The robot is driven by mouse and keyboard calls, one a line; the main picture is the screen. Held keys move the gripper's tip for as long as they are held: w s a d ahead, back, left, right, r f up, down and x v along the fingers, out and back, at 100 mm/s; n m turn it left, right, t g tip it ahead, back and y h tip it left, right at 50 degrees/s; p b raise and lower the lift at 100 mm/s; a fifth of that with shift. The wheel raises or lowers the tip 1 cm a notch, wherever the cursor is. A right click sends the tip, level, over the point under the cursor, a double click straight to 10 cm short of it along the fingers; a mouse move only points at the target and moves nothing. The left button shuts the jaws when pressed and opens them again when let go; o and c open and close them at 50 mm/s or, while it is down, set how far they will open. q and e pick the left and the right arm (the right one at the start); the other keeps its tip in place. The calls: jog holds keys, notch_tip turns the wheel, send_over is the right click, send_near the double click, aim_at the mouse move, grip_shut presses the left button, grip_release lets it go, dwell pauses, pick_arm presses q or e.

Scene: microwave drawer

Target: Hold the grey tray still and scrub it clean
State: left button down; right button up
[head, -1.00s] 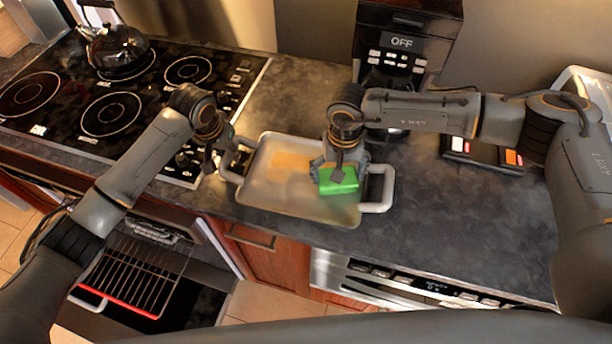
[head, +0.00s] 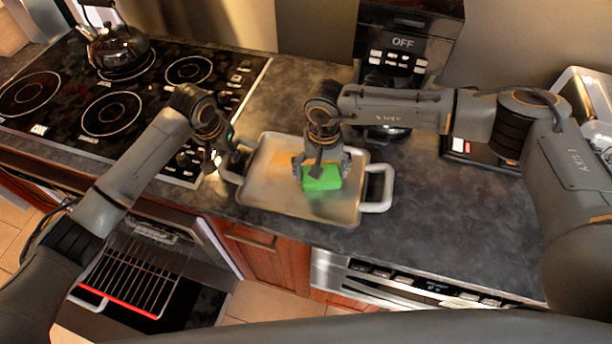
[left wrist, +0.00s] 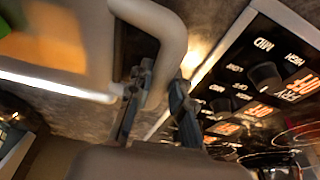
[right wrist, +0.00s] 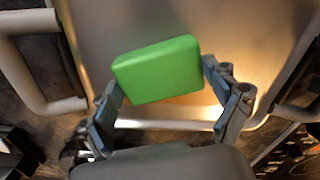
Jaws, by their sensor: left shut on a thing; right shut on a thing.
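The grey tray (head: 270,200) lies on the dark counter, with a pale handle at each end and an orange-brown stain (head: 281,158) on its surface. My left gripper (head: 221,166) is shut on the tray's left handle (left wrist: 170,30); the left wrist view shows its fingers (left wrist: 160,90) on either side of the bar. My right gripper (head: 321,172) is shut on a green sponge (head: 323,180) over the middle of the tray. The right wrist view shows the sponge (right wrist: 158,70) between both fingers. The gripper partly hides the stain, and the sponge's underside is hidden.
The stove top (head: 120,100) with a kettle (head: 115,48) is at the left. A black coffee machine (head: 408,50) stands behind the tray. An open oven with a rack (head: 135,275) is below at the left.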

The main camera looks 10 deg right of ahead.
aim_at(340, 177)
jog(key=shift+s+d, duration=0.2)
jog(key=shift+d, duration=0.35)
jog(key=shift+s+d, duration=0.15)
jog(key=shift+d, duration=0.4)
jog(key=shift+s+d+f, duration=0.1)
jog(key=shift+s+d, duration=0.1)
jog(key=shift+d, duration=0.3)
jog(key=shift+s+d+f, duration=0.1)
jog(key=shift+s+d, duration=0.1)
jog(key=shift+d, duration=0.3)
jog(key=shift+w+a+r, duration=0.1)
jog(key=shift+w+a, duration=0.05)
jog(key=shift+a, duration=0.45)
jog(key=shift+w+a, duration=0.15)
jog(key=shift+a, duration=0.45)
jog(key=shift+w+a+r, duration=0.1)
jog(key=shift+w+a, duration=0.25)
jog(key=shift+a, duration=0.4)
jog(key=shift+w+a+r, duration=0.1)
jog(key=shift+w+a, duration=0.2)
jog(key=shift+a, duration=0.45)
